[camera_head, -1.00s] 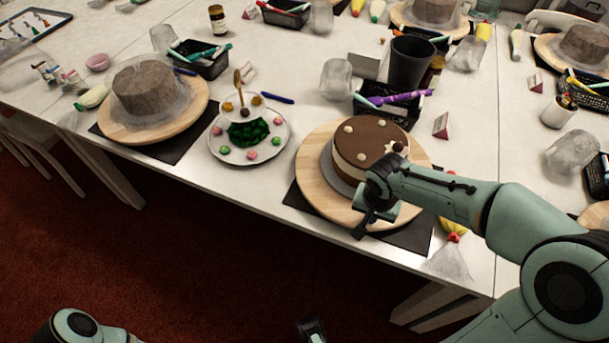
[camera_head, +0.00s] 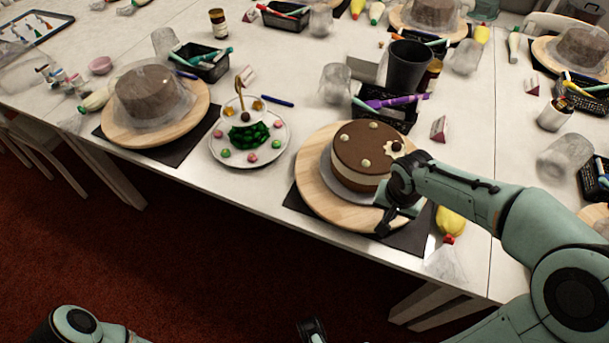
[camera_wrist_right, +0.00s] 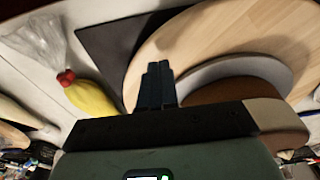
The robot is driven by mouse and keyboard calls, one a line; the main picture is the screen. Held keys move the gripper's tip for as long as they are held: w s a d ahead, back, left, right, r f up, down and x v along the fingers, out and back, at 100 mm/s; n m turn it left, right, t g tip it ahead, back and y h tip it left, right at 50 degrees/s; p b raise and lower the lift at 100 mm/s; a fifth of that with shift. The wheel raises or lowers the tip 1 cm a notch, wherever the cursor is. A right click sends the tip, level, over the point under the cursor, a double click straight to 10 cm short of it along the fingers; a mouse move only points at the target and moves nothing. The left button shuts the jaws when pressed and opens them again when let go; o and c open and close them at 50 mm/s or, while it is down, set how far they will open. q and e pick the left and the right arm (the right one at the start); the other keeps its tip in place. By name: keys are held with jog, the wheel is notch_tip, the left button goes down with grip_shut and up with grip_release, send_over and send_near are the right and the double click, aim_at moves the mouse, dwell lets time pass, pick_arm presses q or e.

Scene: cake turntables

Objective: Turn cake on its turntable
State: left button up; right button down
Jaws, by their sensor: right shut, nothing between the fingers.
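The cake (camera_head: 352,155), brown on top with a cream side, pale balls and a white flower, stands on a grey disc on the round wooden turntable (camera_head: 318,196). My right gripper (camera_head: 385,222) is at the turntable's front right edge, below and right of the cake. In the right wrist view its fingers (camera_wrist_right: 157,84) are shut, with nothing between them, at the wooden board (camera_wrist_right: 185,50); whether they touch it is unclear. The grey disc and cake (camera_wrist_right: 230,92) lie just right of them. My left gripper (camera_head: 312,330) shows only partly at the bottom edge; its jaws are unclear.
A dark mat (camera_head: 408,239) lies under the turntable. A yellow piping bag (camera_head: 451,222) lies right of my right gripper. A plate of decorations (camera_head: 270,152) stands left of the turntable, and a black basket (camera_head: 398,120) behind it. The table's front edge is close.

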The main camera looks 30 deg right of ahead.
jog(key=shift+r, duration=0.15)
jog(key=w+a, duration=0.1)
jog(key=a, duration=0.2)
jog(key=w+a+b, duration=0.1)
jog(key=a, duration=0.2)
jog(key=w+a, duration=0.1)
jog(key=a, duration=0.2)
jog(key=shift+w+a, duration=0.1)
jog(key=shift+w, duration=0.25)
jog(key=p, duration=0.1)
send_over(325, 208)
jog(key=w+a, duration=0.1)
jog(key=w, duration=0.2)
jog(key=shift+s+a, duration=0.15)
jog(key=shift+f+b, duration=1.15)
jog(key=shift+f, duration=0.35)
jog(key=shift+s+d+r+b, duration=0.1)
jog(key=shift+s+d+b, duration=0.15)
jog(key=shift+s, duration=0.5)
jog(key=shift+s+d+b, duration=0.25)
jog(key=shift+s, duration=0.5)
